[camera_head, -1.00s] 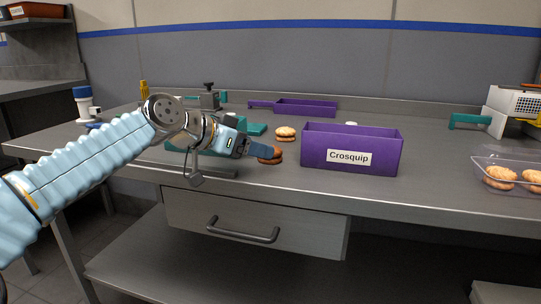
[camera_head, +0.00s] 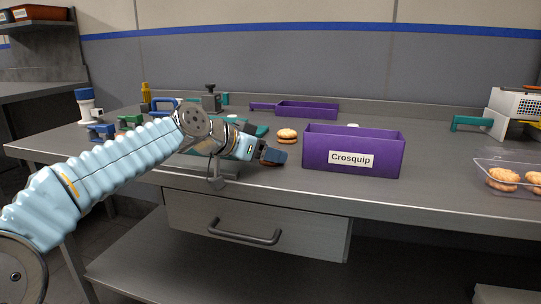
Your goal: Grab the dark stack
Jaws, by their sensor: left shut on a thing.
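My left gripper (camera_head: 272,156) is at the front middle of the steel table, left of the purple Crosquip box. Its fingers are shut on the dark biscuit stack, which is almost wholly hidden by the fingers. I cannot tell whether the stack touches the table. A pale biscuit stack (camera_head: 287,136) stands on the table just behind and right of the gripper, apart from it. My right gripper is not in view.
The purple Crosquip box (camera_head: 316,162) stands close right of my left gripper. A clear tray with pale biscuits (camera_head: 503,179) is at the far right. A purple tray (camera_head: 307,109) lies at the back. Coloured clamps and a bottle crowd the left.

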